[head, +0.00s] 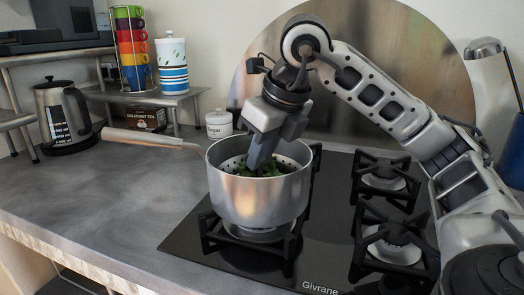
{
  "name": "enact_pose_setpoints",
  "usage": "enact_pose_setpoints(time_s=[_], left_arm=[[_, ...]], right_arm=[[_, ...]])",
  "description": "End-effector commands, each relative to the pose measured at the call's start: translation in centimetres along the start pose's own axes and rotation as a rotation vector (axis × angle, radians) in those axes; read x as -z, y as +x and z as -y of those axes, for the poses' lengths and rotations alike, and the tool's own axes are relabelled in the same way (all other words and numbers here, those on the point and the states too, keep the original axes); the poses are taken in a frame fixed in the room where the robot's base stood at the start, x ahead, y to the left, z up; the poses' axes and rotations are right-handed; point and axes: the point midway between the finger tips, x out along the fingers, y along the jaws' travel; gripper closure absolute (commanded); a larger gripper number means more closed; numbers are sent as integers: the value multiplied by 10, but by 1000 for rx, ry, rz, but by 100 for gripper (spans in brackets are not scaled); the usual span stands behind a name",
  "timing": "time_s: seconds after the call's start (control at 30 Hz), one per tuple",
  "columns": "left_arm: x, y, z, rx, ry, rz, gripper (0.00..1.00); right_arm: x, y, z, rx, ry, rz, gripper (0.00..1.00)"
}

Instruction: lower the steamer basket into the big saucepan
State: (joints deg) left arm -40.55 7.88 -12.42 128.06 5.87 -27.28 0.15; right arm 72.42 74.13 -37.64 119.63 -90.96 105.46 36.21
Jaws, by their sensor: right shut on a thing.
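The big saucepan (258,203) is a silver pot with a long wooden handle pointing left, standing on the left front burner. The steamer basket (292,164) is inside it, with its perforated metal wall showing just within the pan's rim and green leaves in it. My right gripper (261,158) reaches down from above into the pan's mouth and is shut on the steamer basket. The exact grip point is hidden by the fingers, and the basket's bottom is hidden by the pan, so I cannot tell whether it rests there. My left gripper is out of view.
The black hob (325,269) has bare burners to the right of the pan. A kettle (62,118), a white sugar canister (219,124) and a small shelf (150,97) with stacked cups stand at the back left. The grey counter (100,190) at left is clear.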

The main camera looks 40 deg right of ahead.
Motion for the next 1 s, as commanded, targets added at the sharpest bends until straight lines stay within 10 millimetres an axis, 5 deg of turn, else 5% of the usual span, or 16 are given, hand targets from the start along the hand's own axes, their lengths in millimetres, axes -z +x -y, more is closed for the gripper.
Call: enact_pose_setpoints(time_s=[0.1, 0.13, 0.2, 0.63, 1.0], left_arm=[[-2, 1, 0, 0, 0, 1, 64], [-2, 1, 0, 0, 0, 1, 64], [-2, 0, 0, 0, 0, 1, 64], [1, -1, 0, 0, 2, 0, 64], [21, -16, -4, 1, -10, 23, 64]], right_arm=[[1, 2, 0, 0, 0, 2, 100], [0, 1, 0, 0, 0, 2, 76], [0, 1, 0, 0, 0, 2, 56], [0, -8, 0, 0, 0, 3, 56], [-3, -99, 1, 2, 0, 6, 56]])
